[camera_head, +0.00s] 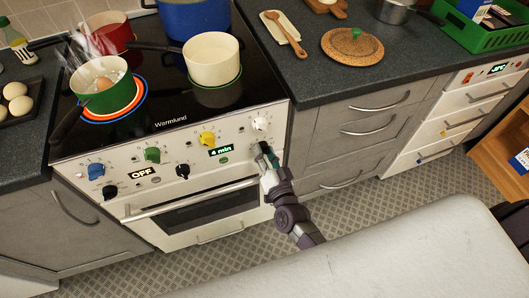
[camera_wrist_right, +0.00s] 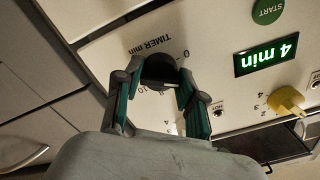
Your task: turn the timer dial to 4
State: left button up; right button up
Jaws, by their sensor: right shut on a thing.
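The timer dial (camera_wrist_right: 158,70) is a dark round knob under the print TIMER MIN in the right wrist view. My right gripper (camera_wrist_right: 160,84) has its two teal-lined fingers on either side of the dial and is shut on it. The fingers cover part of the scale around it. The green display (camera_wrist_right: 267,55) beside it reads 4 min, and this display (camera_head: 220,151) reads the same in the head view. There my right gripper (camera_head: 263,153) is at the right end of the stove panel and hides most of the dial. My left gripper is not in view.
A white knob (camera_head: 260,124) sits just above my right gripper, and a yellow knob (camera_head: 207,138) is to the left. A green pot (camera_head: 104,95) with an egg steams on a glowing ring. A cream pot (camera_head: 211,61) stands behind the panel. The oven handle (camera_head: 190,199) juts out below.

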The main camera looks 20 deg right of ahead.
dwell(0.4)
jog(key=o, duration=1.1)
jog(key=shift+o, duration=0.2)
jog(key=s, duration=1.2)
jog(key=shift+d, duration=0.2)
jog(key=shift+f, duration=0.1)
